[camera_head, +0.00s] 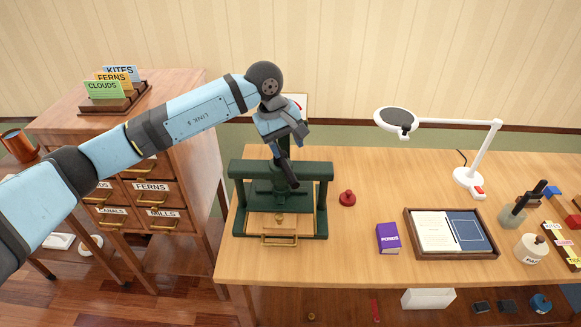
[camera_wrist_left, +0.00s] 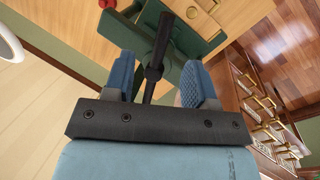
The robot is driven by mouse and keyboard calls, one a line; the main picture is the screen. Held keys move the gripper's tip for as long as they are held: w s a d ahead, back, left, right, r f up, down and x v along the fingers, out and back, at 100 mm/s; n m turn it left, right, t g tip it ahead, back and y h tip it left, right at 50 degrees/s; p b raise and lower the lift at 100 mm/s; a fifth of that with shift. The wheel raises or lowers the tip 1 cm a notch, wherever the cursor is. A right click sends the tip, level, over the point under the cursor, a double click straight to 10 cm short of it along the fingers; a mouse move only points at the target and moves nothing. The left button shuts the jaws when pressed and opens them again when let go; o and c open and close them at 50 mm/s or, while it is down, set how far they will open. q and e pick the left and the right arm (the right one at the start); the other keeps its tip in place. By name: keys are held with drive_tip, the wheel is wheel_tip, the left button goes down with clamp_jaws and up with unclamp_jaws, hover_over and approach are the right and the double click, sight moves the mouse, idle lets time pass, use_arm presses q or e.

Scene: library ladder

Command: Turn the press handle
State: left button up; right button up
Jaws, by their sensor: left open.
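The dark green press (camera_head: 322,200) stands on the left part of the wooden table, with a wooden board and brass pull at its base. Its black handle (camera_head: 287,172) slants up from the press top toward my left gripper (camera_head: 287,143). In the left wrist view, the handle (camera_wrist_left: 153,72) runs between the blue fingers of my left gripper (camera_wrist_left: 159,72), which is open with a gap on each side of the bar. The press (camera_wrist_left: 195,25) lies beyond the fingertips. My gripper and forearm hide part of the handle in the head view. My right gripper is not in view.
A red knobbed object (camera_head: 347,199) stands just right of the press. A purple box (camera_head: 388,238), a wooden tray (camera_head: 493,254) and a white lamp (camera_head: 468,178) stand farther right. A drawer cabinet (camera_head: 190,150) is at left, under my left arm.

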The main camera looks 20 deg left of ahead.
sight(290, 175)
use_arm(q)
drive_tip(key=shift+y, duration=0.5)
drive_tip(key=w+f+p, duration=0.1)
drive_tip(key=f, duration=0.3)
drive_tip(key=f+p, duration=0.1)
drive_tip(key=f, duration=0.3)
drive_tip(key=w+f+p, duration=0.1)
drive_tip(key=f, duration=0.3)
drive_tip(key=shift+w+d+f, duration=0.15)
drive_tip(key=shift+w, duration=0.15)
drive_tip(key=shift+c, duration=0.2)
clamp_jaws()
